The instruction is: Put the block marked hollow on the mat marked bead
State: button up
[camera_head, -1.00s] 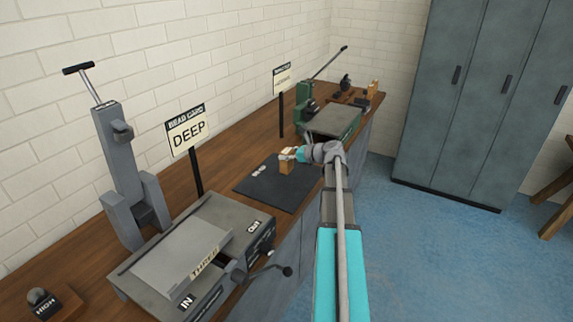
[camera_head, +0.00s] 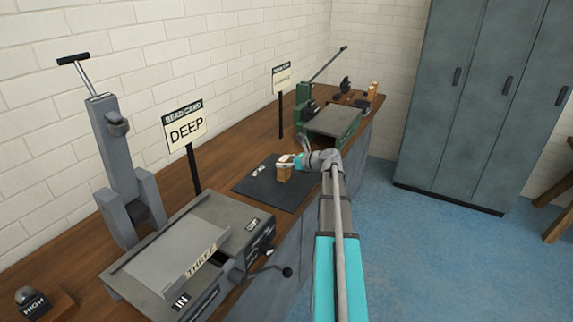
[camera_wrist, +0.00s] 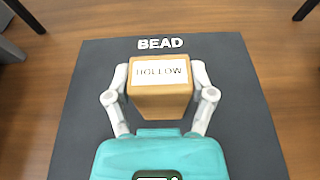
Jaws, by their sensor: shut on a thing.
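I cannot tell whether the block's underside touches the mat.
A grey machine with IN and OUT labels (camera_head: 160,265) stands at the front of the bench, beside a grey lever press (camera_head: 115,160). A BEAD CARD sign reading DEEP (camera_head: 184,128) stands behind the mat. A green press (camera_head: 305,105) and a grey plate (camera_head: 335,120) stand farther back.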

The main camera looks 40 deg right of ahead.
dwell(0.3)
jog(key=o, duration=1.1)
jog(key=shift+f, duration=0.1)
jog(key=shift+o, duration=0.2)
jog(key=shift+r, duration=0.2)
jog(key=p+v, duration=0.3)
jog(key=v, duration=0.9)
jog(key=shift+p, duration=0.3)
